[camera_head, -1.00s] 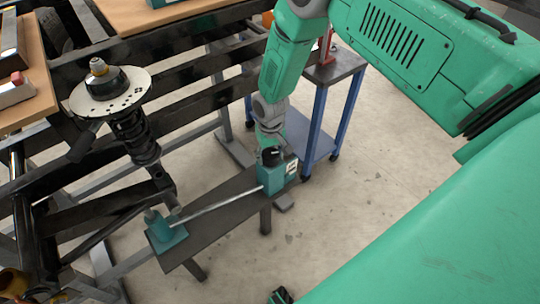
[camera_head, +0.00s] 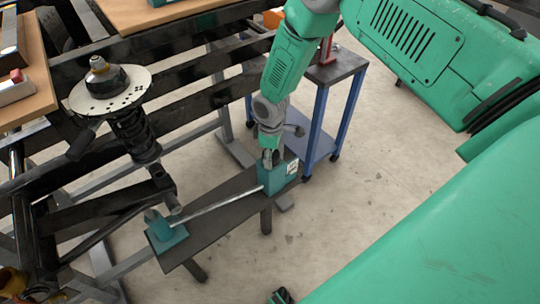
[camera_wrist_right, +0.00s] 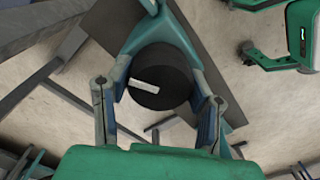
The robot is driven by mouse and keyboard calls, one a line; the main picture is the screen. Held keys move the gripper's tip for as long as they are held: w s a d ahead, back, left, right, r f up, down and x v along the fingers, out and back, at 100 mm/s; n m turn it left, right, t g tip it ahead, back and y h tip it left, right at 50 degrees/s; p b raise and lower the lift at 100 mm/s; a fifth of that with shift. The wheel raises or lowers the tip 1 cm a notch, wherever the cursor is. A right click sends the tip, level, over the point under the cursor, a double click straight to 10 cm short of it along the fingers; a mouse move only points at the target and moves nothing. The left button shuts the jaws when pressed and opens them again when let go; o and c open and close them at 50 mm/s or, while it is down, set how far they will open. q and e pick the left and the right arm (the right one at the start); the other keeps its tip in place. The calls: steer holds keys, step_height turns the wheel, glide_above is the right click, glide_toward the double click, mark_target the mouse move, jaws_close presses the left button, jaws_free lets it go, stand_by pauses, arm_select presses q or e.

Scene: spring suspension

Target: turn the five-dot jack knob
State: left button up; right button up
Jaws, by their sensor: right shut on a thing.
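The jack is a teal box (camera_head: 279,178) on the right end of a dark low bench, with a small white label on its side. The dots on it are too small to count. My right gripper (camera_head: 269,157) comes down on the knob from above. In the wrist view its two fingers (camera_wrist_right: 161,92) are on either side of the knob, shut on it. In the head view the gripper mostly hides the knob. My left gripper is not in view.
A metal rod (camera_head: 216,202) runs from the box to a teal block (camera_head: 166,238) on the bench (camera_head: 228,210). A spring strut with a round plate (camera_head: 92,103) stands at the left on a black frame. A blue-legged cart (camera_head: 318,115) stands close behind the box.

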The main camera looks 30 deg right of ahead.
steer(key=n, duration=0.6)
steer(key=shift+w+d+r, duration=0.1)
steer(key=shift+w, duration=0.05)
steer(key=n, duration=0.6)
steer(key=shift+b, duration=0.3)
steer(key=shift+r+n, duration=0.1)
steer(key=shift+n, duration=0.3)
steer(key=o, duration=1.2)
steer(key=shift+c, duration=0.2)
step_height(320, 180, up, 12)
steer(key=shift+f, duration=0.2)
